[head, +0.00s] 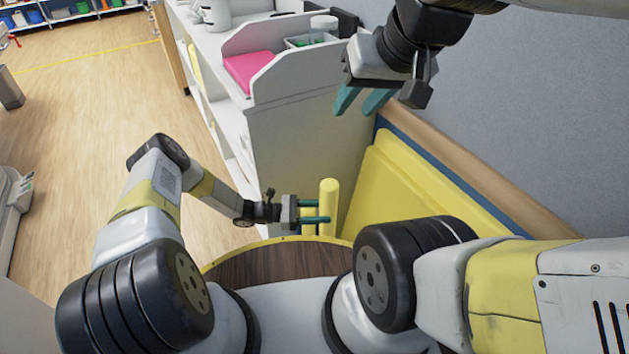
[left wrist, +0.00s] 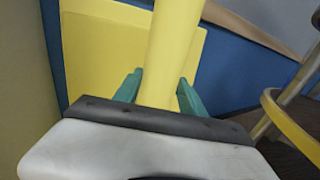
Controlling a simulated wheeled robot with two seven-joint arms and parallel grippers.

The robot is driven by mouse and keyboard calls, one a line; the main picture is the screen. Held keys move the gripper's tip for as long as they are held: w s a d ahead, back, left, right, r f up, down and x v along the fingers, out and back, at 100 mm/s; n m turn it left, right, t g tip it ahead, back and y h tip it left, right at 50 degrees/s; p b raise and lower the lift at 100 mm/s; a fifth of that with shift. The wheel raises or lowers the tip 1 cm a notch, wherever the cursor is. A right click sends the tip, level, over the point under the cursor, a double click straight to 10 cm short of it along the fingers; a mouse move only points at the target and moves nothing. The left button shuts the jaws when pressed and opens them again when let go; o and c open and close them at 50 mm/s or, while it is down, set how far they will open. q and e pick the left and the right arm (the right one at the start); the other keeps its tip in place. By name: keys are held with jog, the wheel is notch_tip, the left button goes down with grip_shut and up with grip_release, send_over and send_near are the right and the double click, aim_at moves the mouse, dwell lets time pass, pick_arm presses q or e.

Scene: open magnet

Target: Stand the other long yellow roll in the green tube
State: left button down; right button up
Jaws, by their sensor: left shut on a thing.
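A long yellow roll (head: 328,195) stands roughly upright just beyond the round wooden-topped surface. My left gripper (head: 322,211) is shut on it, with its teal fingers on the roll. In the left wrist view the same roll (left wrist: 172,50) rises between the two fingers (left wrist: 158,90). My right gripper (head: 357,108) is open and empty, high up before the grey wall. I see no green tube in either view.
A white shelf unit (head: 300,150) with a pink item (head: 247,70) and a tray (head: 312,40) stands behind the roll. A large yellow panel (head: 400,185) leans against the blue-and-wood-edged wall at right. Open wooden floor (head: 95,110) lies to the left.

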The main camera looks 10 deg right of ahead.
pick_arm(q)
notch_tip(320, 180, down, 13)
jog(key=shift+f, duration=0.15)
dwell(1.1)
jog(key=c, duration=0.6)
grip_release()
jog(key=shift+a, duration=0.1)
jog(key=a, duration=0.7)
jog(key=shift+w+a, duration=0.3)
jog(key=shift+w, duration=0.15)
